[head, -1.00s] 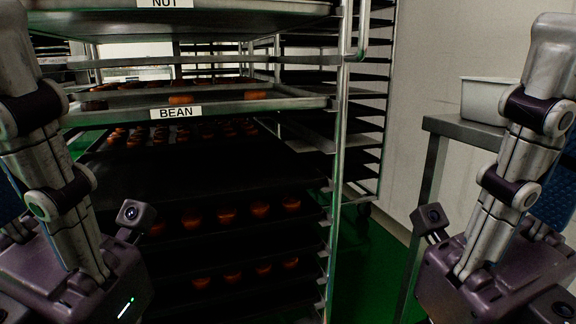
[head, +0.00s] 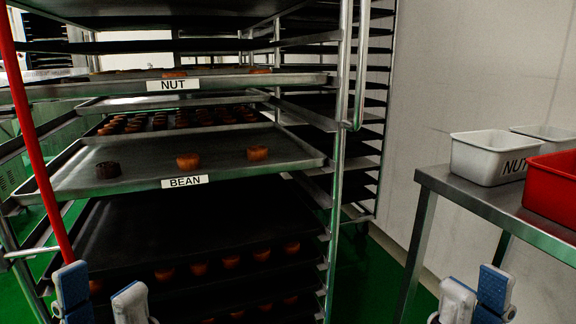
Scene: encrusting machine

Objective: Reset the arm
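My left gripper (head: 101,292) is at the bottom left of the head view, in front of the rack. Its two blue and grey fingertips stand apart with nothing seen between them. My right gripper (head: 476,290) is at the bottom right, below the metal table (head: 440,184). Its fingertips point up and look slightly apart and empty. The rest of both grippers and arms is below the picture edge.
A tall tray rack (head: 340,150) fills the left, with trays labelled NUT (head: 172,85) and BEAN (head: 185,182) bearing round cakes. A red pole (head: 35,140) stands at left. White bins (head: 487,158) and a red bin (head: 553,190) sit on the table. Green floor shows between.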

